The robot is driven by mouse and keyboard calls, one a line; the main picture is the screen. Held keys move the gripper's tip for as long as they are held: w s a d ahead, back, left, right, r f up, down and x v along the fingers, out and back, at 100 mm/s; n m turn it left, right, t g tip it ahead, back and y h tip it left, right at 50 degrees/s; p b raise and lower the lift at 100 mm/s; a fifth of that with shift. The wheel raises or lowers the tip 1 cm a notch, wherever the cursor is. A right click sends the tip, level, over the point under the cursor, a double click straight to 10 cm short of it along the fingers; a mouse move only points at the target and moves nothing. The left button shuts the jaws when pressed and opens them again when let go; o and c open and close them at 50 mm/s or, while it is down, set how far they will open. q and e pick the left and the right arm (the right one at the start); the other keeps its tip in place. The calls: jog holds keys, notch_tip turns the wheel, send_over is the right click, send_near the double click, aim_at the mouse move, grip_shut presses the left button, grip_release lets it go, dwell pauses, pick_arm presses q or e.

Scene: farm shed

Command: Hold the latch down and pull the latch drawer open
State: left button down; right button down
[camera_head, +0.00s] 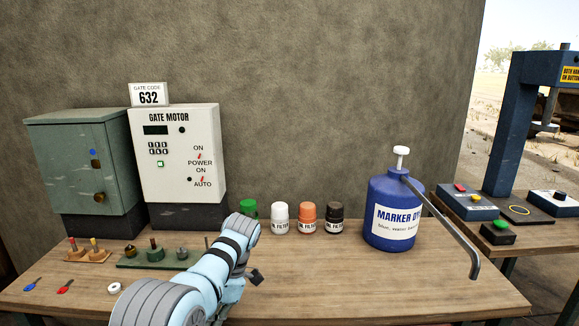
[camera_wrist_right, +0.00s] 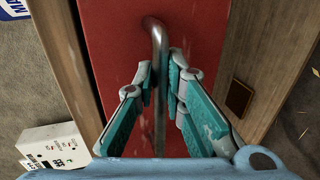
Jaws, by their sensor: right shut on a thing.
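In the right wrist view a red drawer front (camera_wrist_right: 112,40) fills the middle, set between two wooden strips. A bent grey metal bar handle (camera_wrist_right: 160,122) stands on it. My right gripper (camera_wrist_right: 161,85) is shut on this handle, its teal fingers on either side of the bar. A small brass-brown square plate (camera_wrist_right: 239,97) sits on the right wooden strip; whether it is the latch I cannot tell. In the head view a light blue arm of mine comes in from the lower left over the bench. The drawer is not visible there.
The bench (camera_head: 330,275) carries a white gate motor box (camera_head: 178,150), a green cabinet (camera_head: 85,165), several capped bottles (camera_head: 280,219), peg boards at left and a blue marker dye jug (camera_head: 392,205) with a long spout. The front middle is clear.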

pick_arm(q)
jog(key=shift+f, duration=0.15)
pick_arm(e)
jog(key=shift+s, duration=2.4)
jog(key=shift+f, duration=0.1)
jog(key=c, duration=1.6)
grip_release()
pick_arm(q)
notch_tip(320, 180, up, 7)
jog(key=shift+w+r, duration=0.1)
pick_arm(e)
jog(key=v, duration=1.2)
